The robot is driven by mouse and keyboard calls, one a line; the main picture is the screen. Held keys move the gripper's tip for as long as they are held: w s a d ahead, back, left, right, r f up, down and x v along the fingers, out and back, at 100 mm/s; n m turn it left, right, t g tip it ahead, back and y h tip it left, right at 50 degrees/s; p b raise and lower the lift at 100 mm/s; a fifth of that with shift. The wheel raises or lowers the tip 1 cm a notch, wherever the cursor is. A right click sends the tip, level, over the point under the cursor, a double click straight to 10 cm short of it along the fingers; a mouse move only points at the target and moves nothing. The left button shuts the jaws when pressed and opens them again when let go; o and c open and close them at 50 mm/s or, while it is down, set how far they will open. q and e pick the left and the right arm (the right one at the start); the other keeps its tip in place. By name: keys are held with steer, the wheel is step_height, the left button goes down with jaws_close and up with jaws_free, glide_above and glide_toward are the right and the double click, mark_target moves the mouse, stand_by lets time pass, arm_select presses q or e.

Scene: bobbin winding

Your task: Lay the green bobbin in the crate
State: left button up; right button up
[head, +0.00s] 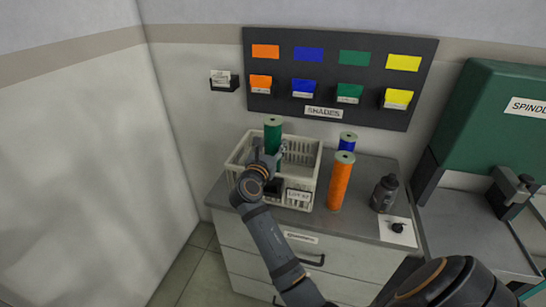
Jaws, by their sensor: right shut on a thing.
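The green bobbin (272,132) stands upright over the white slotted crate (314,178), its top above the rim. My right gripper (270,158) is shut on the bobbin from the front, over the crate's left half. The gripper and wrist hide the bobbin's lower end, so I cannot tell whether it touches the crate's floor. The crate stands on the left part of the grey cabinet top and bears a label on its front. My left gripper is not in view.
An orange bobbin (341,183) stands close to the crate's right, with a blue bobbin (347,143) behind it. A dark bottle (384,194) and a white sheet (389,231) with a small black object are farther right. The shades board (340,77) hangs behind. A green machine (490,120) stands right.

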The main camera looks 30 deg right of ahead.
mark_target(273, 154)
step_height(273, 154, down, 4)
steer(key=shift+r, duration=0.15)
steer(key=shift+f, duration=0.6)
steer(key=o, duration=1.4)
steer(key=shift+c, duration=0.2)
steer(key=shift+r, duration=0.1)
